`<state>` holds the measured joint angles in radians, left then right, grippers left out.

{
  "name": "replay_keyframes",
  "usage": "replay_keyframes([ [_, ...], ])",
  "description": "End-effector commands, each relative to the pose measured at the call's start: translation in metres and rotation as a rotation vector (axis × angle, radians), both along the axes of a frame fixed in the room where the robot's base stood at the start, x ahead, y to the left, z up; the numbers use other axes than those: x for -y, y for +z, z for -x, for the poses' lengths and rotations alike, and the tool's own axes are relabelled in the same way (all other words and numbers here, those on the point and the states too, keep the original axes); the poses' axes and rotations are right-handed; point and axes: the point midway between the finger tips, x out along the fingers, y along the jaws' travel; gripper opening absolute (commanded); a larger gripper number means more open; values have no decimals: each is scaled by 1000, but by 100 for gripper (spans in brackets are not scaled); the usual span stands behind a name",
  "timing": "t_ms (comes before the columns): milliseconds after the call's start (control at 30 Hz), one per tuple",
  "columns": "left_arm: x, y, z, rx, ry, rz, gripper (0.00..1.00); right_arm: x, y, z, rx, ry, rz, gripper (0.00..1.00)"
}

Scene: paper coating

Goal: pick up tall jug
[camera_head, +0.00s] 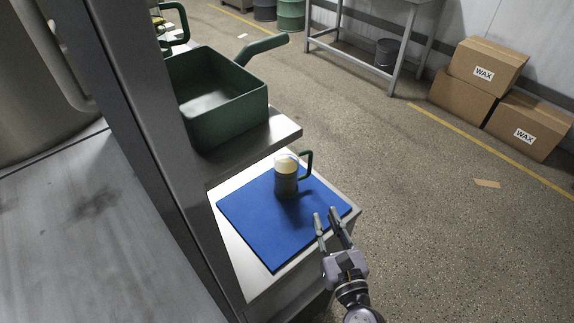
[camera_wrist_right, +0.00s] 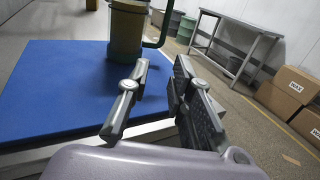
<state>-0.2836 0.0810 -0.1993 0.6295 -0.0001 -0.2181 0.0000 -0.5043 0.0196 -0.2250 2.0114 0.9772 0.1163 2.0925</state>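The tall jug (camera_head: 286,178) stands upright on a blue mat (camera_head: 254,222), with a green handle on its right side and a pale top. In the right wrist view the jug (camera_wrist_right: 127,28) shows at the top, its upper part cut off, beyond the fingers on the blue mat (camera_wrist_right: 50,95). My right gripper (camera_head: 326,215) is at the mat's near right edge, apart from the jug. In the right wrist view the right gripper (camera_wrist_right: 158,85) has its fingers spread with nothing between them. My left gripper is not in view.
A green square pan (camera_head: 215,125) with a handle sits on a metal shelf (camera_head: 262,143) left of and above the mat. A metal post (camera_head: 165,150) rises at left. Wax boxes (camera_head: 487,65) and a steel table (camera_head: 368,50) stand far off. The floor at right is mostly clear.

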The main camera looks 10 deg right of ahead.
Motion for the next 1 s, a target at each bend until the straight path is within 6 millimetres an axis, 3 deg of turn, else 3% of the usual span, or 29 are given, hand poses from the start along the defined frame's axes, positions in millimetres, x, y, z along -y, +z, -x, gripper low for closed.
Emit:
replay_keyframes([
  [133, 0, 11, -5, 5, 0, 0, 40, -3, 5, -30, 4, -1, -3, 21],
  [333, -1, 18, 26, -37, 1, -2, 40, -8, 4, -74, 3, 0, 0, 21],
  [467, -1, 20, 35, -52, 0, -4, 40, -11, 3, -98, 2, 1, 1, 21],
  [767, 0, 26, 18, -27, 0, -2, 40, -12, 3, -121, 1, 0, 1, 21],
  [1000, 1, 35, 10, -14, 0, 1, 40, -13, 7, -156, 1, 0, 3, 21],
])
